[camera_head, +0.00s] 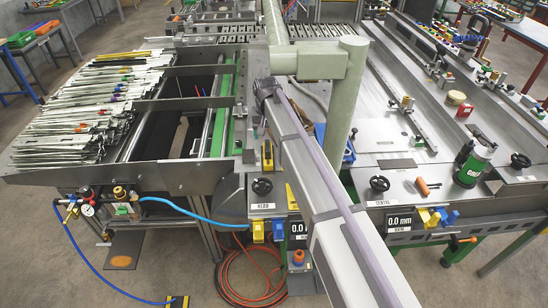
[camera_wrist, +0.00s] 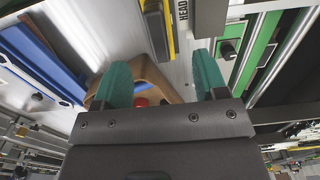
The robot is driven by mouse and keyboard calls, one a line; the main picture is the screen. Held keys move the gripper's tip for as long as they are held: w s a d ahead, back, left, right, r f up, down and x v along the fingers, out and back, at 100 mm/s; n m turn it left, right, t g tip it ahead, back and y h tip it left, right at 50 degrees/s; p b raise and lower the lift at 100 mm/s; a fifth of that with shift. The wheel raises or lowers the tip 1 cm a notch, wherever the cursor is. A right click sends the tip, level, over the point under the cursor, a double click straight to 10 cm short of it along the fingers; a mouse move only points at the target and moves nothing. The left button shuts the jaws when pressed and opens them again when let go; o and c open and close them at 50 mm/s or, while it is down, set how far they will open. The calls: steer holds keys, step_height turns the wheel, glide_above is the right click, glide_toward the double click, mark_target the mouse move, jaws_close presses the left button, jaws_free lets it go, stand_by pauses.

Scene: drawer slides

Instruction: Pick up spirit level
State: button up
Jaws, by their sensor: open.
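A yellow-and-dark bar, which looks like the spirit level (camera_head: 267,155), lies on the grey machine top just left of my arm in the head view. In the wrist view a grey bar with a yellow side (camera_wrist: 168,30), likely the same thing, shows at the top centre, beyond the fingertips. My gripper (camera_wrist: 161,78) has two green fingers spread apart, with nothing clasped between them. A brown, wood-coloured piece with a red spot (camera_wrist: 160,88) shows behind and between the fingers. My gripper cannot be made out in the head view, where my arm blocks part of the machine top.
A blue piece (camera_wrist: 45,65) lies left of the fingers, and a green rail (camera_wrist: 258,45) runs at right. Metal strips (camera_head: 90,95) crowd the left bench. An orange-handled tool (camera_head: 427,186) and green can (camera_head: 474,165) stand right.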

mark_target(268, 145)
step_height(268, 145, down, 9)
steer(key=b, duration=0.7)
steer(key=shift+d+r, duration=0.1)
steer(key=shift+r, duration=0.15)
steer(key=c, duration=1.1)
